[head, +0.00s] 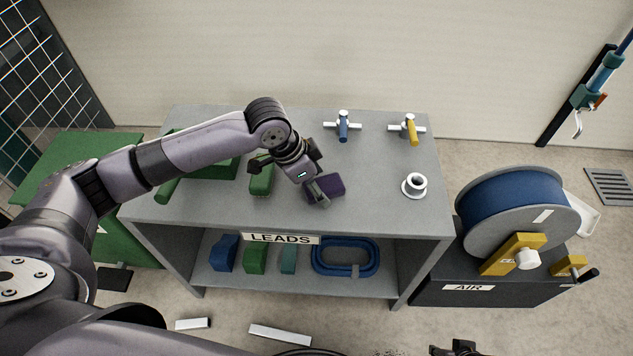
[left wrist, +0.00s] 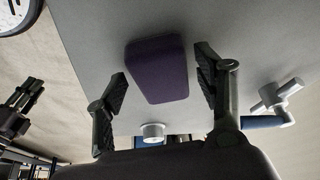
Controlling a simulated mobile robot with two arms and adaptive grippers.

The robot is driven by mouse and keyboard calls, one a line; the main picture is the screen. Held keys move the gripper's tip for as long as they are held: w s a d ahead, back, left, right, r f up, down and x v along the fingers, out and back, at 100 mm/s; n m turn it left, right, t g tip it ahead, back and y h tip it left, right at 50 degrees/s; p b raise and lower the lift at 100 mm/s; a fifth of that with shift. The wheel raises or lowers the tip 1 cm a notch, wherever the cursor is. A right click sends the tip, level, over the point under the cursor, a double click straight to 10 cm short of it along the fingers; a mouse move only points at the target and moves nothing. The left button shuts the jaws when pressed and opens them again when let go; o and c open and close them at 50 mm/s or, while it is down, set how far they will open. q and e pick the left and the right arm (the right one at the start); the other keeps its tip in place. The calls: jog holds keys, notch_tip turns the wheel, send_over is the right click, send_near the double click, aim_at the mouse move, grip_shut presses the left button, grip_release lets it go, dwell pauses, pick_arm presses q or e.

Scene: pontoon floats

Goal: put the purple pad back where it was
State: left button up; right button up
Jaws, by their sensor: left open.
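The purple pad (head: 330,186) lies on the grey top of the bench (head: 380,205), right of the middle. My left gripper (head: 318,189) is over the bench at the pad, covering part of it in the head view. In the left wrist view the purple pad (left wrist: 158,70) shows between and beyond the two spread fingers of my left gripper (left wrist: 160,88). The fingers look apart from the pad on both sides. My right gripper (head: 456,348) shows only as a dark piece at the bottom edge of the head view; its jaws are unclear.
A green block (head: 262,176) lies left of the pad. A blue-handled valve (head: 343,126), a yellow-handled valve (head: 409,129) and a white flanged piece (head: 414,186) stand on the bench. Blocks and a blue hose coil (head: 345,257) are on the LEADS shelf. A hose reel (head: 515,215) is at right.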

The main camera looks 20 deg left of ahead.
dwell(0.3)
pick_arm(q)
jog(key=shift+a+r, duration=0.1)
jog(key=shift+r, duration=0.2)
jog(key=p+v, duration=0.3)
jog(key=v, duration=0.8)
jog(key=shift+r, duration=0.35)
pick_arm(e)
notch_tip(320, 180, down, 10)
jog(key=s, duration=0.1)
jog(key=shift+s, duration=0.35)
pick_arm(q)
jog(key=shift+s, duration=0.15)
pick_arm(e)
jog(key=shift+r, duration=0.1)
